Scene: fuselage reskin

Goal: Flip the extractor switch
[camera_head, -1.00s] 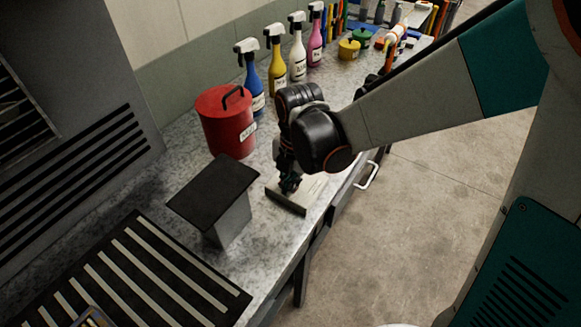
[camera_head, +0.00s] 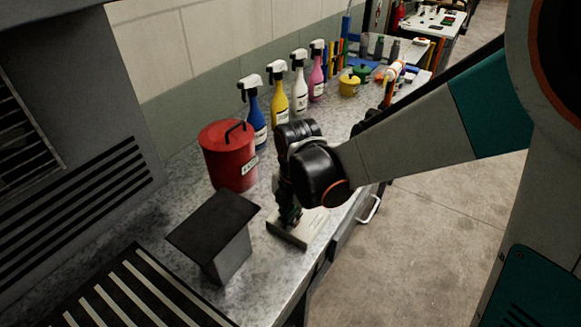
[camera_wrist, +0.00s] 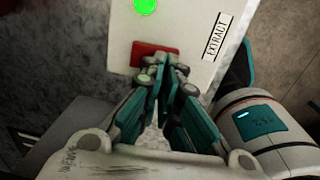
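The extractor panel (camera_wrist: 185,30) is a pale plate labelled EXTRACT in the wrist view, with a lit green lamp (camera_wrist: 145,6) at its top edge. A red switch (camera_wrist: 150,54) sits on the plate below the lamp. My gripper (camera_wrist: 170,66) is right at the switch's lower right side. Its fingertips are together, hold nothing visible and partly cover the switch; contact cannot be told. In the head view the pale panel (camera_head: 314,222) lies near the bench's front edge, and my gripper (camera_head: 288,222) points down at it; the switch is hidden there.
A dark-topped grey box (camera_head: 228,252) stands close to the left of the panel. A red lidded can (camera_head: 226,165) and several spray bottles (camera_head: 278,98) stand behind. A slatted dark grille (camera_head: 140,285) lies at the front left. Bare bench (camera_head: 175,205) shows between.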

